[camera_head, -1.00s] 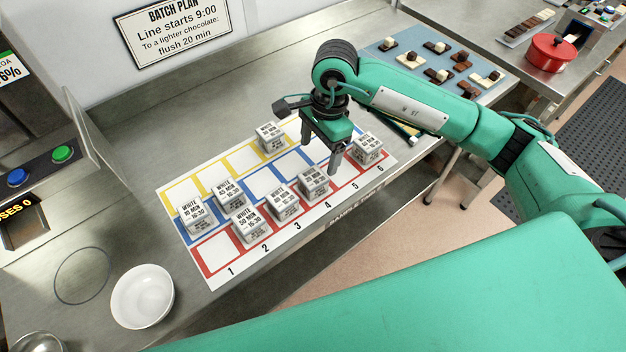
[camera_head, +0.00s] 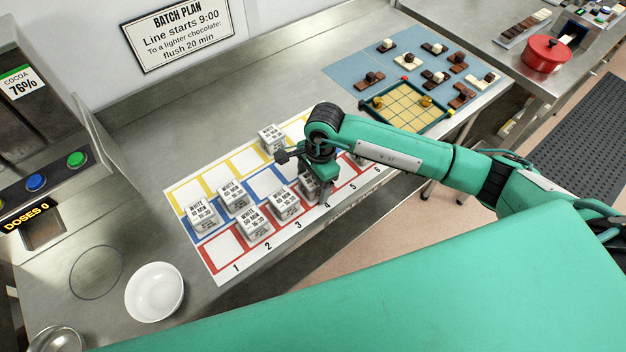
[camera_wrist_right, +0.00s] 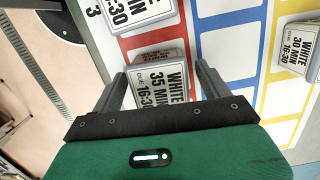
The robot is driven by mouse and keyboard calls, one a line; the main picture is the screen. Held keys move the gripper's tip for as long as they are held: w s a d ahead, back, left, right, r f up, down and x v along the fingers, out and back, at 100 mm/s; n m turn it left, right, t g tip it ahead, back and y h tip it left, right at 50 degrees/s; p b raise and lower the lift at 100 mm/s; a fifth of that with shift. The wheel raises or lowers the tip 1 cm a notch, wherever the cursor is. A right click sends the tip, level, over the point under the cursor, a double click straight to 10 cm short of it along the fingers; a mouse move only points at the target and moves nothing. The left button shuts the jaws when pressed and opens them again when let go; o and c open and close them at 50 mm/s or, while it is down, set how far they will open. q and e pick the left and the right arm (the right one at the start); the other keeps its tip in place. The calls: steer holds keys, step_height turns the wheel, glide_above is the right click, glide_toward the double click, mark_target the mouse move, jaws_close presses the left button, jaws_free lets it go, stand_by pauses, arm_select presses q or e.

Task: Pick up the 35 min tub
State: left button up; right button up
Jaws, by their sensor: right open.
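The 35 min tub, a small white-labelled box marked "WHITE 35 MIN 16:30", stands in the red row of the board. In the right wrist view its label (camera_wrist_right: 160,86) shows between the fingers of my right gripper (camera_wrist_right: 160,74). In the head view the tub (camera_head: 306,186) is mostly hidden behind my right gripper (camera_head: 322,194), which is down over it. The jaws are open, one finger on each side of the tub; I cannot tell whether they touch it. My left gripper is not in view.
Other labelled tubs stand close by on the board (camera_head: 222,250): several to the left, one in the yellow row (camera_head: 271,138). A white bowl (camera_head: 154,291) is at the front left. A blue mat with chocolates and a yellow grid tray (camera_head: 402,106) lie beyond my right arm.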

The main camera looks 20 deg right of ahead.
steer(key=shift+c, duration=0.5)
steer(key=c, duration=1)
steer(key=shift+r+b, duration=1.8)
steer(key=shift+r, duration=11.7)
